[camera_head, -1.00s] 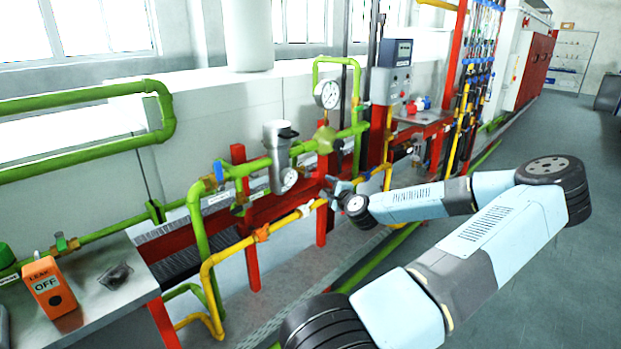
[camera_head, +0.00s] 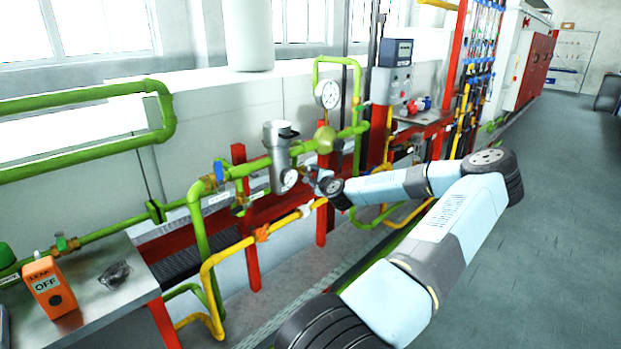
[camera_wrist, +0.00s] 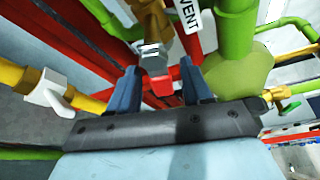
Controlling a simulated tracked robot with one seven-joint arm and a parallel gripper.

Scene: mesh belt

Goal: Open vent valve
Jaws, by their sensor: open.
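A "VENT" label (camera_wrist: 188,18) hangs at the top of the wrist view. Beside it, a grey and brass valve fitting (camera_wrist: 152,58) lies just beyond and between my fingertips. A red part (camera_wrist: 189,75) shows near the right finger; I cannot tell whether it is the valve's handle or the frame. My gripper (camera_wrist: 160,78) is open, with its two dark blue fingers apart and nothing clearly held. In the head view my gripper (camera_head: 318,180) is at the pipework, right of the small gauge, and the vent valve is hidden or too small to tell.
A yellow pipe (camera_wrist: 12,76) with a white valve handle (camera_wrist: 48,93) runs at left of the wrist view. A green round body (camera_wrist: 238,75) is close on the right. A red post (camera_head: 321,222) stands below the gripper. An orange leak box (camera_head: 48,287) sits on the left bench.

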